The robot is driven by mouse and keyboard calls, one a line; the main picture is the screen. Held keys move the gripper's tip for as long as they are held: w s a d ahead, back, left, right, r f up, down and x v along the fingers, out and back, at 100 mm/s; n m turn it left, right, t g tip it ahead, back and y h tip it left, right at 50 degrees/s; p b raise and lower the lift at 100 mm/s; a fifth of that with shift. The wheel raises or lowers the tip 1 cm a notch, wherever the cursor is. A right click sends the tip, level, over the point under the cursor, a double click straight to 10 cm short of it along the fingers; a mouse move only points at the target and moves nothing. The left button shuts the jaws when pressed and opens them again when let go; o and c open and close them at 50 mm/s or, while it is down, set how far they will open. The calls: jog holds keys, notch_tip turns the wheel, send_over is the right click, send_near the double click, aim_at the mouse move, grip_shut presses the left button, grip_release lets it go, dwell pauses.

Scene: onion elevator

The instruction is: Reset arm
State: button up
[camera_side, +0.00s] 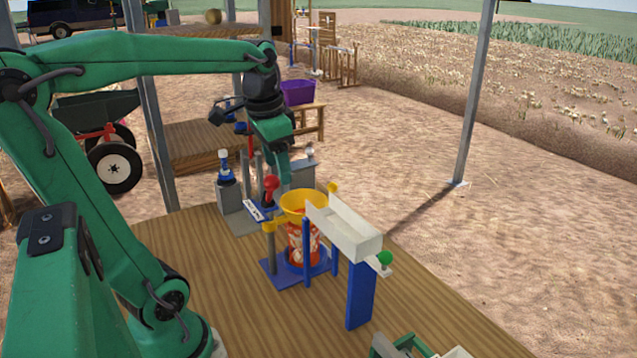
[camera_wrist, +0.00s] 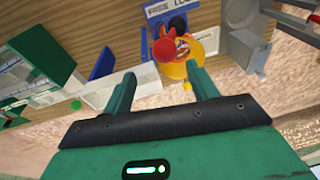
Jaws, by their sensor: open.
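My arm reaches over the wooden platform from the left in the side view. My gripper (camera_wrist: 162,98) shows at the bottom of the wrist view with its two green fingers apart and nothing between them. In the side view the gripper (camera_side: 287,188) points down just behind the yellow funnel (camera_side: 305,203), close to the red ball knob (camera_side: 270,184). The funnel sits above an orange-and-white patterned container (camera_side: 303,245) on a blue base. The red knob (camera_wrist: 164,49) and the funnel (camera_wrist: 203,42) lie beyond the fingertips in the wrist view. Whether the fingers touch anything is unclear.
A white chute (camera_side: 345,228) on blue posts runs right of the funnel, with a green knob (camera_side: 384,258) at its end. Grey blocks (camera_side: 236,203) stand behind. A metal post (camera_side: 474,95) stands farther right.

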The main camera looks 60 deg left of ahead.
jog(key=s+d+f+t, duration=0.2)
jog(key=d, duration=0.3)
jog(key=s+d+f+t, duration=0.1)
jog(key=s+d+f, duration=0.1)
jog(key=d, duration=0.4)
jog(key=shift+s+d+f+n+t+h, duration=0.2)
jog(key=shift+s+f+n+t+h, duration=0.1)
jog(key=shift+n+t+h, duration=0.1)
